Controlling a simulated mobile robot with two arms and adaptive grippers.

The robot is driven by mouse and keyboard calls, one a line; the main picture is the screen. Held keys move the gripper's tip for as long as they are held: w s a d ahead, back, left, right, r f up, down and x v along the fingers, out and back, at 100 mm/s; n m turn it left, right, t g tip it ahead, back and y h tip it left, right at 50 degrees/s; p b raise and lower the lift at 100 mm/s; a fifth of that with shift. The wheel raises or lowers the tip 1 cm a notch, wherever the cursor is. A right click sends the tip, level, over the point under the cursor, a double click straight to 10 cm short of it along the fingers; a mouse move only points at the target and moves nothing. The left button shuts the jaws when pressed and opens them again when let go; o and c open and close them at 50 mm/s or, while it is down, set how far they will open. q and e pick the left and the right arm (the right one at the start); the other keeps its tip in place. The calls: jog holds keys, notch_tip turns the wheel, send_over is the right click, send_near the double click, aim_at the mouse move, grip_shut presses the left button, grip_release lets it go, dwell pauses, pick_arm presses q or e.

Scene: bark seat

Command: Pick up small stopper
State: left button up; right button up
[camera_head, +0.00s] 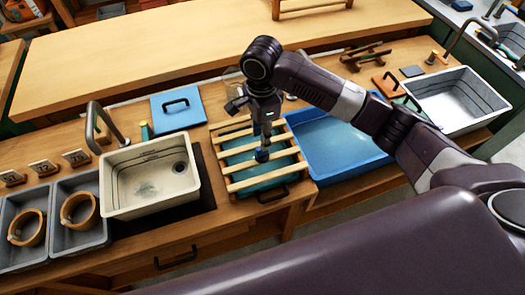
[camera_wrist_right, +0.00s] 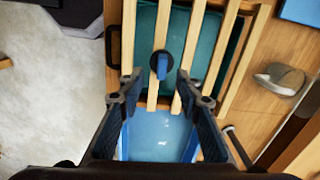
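The small stopper (camera_head: 262,155), a dark round disc with a blue upright grip, sits on the pale wooden slats of a rack (camera_head: 240,184) over a teal tray. In the right wrist view the stopper (camera_wrist_right: 162,66) lies just beyond the fingertips, roughly centred between them. My right gripper (camera_head: 263,139) points down just above the stopper in the head view. In the right wrist view the gripper (camera_wrist_right: 160,88) has its fingers spread with nothing between them. Whether a finger touches the stopper cannot be told. My left gripper is not in view.
A blue basin (camera_head: 330,147) is right of the rack, and a cream sink (camera_head: 146,180) with a tap is left. A blue board (camera_head: 177,107) lies behind. Grey tubs (camera_head: 75,240) with brown rings stand far left. A white sink (camera_head: 449,103) is far right.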

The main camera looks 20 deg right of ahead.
jog(key=shift+w+d, duration=0.1)
jog(key=shift+d, duration=0.1)
jog(key=shift+f, duration=0.35)
notch_tip(320, 180, down, 6)
jog(key=shift+w+r+p, duration=0.1)
jog(key=shift+r+p, duration=0.15)
jog(key=shift+p, duration=0.65)
jog(key=shift+f, duration=0.65)
grip_shut()
